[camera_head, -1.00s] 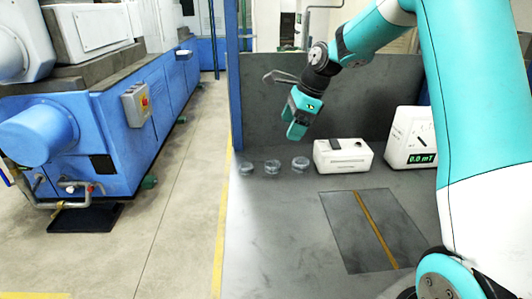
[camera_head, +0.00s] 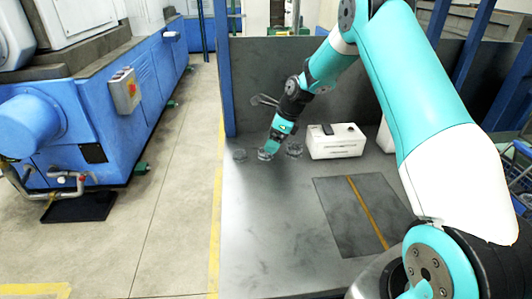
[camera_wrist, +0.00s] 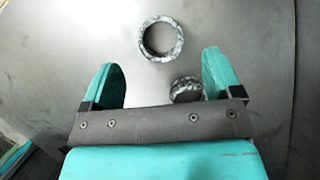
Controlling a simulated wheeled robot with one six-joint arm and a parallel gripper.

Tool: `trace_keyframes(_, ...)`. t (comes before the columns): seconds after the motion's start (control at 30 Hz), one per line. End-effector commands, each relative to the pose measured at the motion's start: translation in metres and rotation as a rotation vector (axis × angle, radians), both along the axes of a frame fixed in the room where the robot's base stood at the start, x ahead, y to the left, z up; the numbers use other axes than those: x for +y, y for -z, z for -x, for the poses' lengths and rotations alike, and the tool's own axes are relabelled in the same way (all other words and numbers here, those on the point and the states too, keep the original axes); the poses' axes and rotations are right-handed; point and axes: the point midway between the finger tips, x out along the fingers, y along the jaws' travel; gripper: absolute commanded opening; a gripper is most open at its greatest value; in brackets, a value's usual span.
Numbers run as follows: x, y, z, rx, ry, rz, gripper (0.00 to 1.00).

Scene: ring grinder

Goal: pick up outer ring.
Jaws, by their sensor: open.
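Several small grey metal rings stand in a row on the grey bench: a left ring (camera_head: 240,156), a middle ring (camera_head: 265,156) and a right ring (camera_head: 294,150). I cannot tell for sure which is the outer ring. My gripper (camera_head: 267,149) is low over the middle ring, pointing down, and partly hides it. In the wrist view, my gripper (camera_wrist: 160,68) is open with nothing between the fingers. An open mottled ring (camera_wrist: 161,58) lies beyond the fingertips, between their lines. Another ring (camera_wrist: 186,85) sits by the right finger, partly hidden by the gripper body.
A white box (camera_head: 337,146) with a dark top piece stands right of the rings. A dark plate (camera_head: 340,215) with an orange strip lies in front of it. The bench's left front is clear. A dark back panel (camera_head: 350,85) and blue post (camera_head: 224,70) border the bench.

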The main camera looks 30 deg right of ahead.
Motion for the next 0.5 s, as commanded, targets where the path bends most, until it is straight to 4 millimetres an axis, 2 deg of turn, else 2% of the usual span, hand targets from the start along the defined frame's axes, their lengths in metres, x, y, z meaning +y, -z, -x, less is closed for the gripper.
trace_keyframes(0.3,0.015,0.039,-0.013,0.002,-0.001,0.000,0.85)
trace_keyframes(0.5,0.016,0.044,-0.015,0.000,-0.001,0.000,0.85)
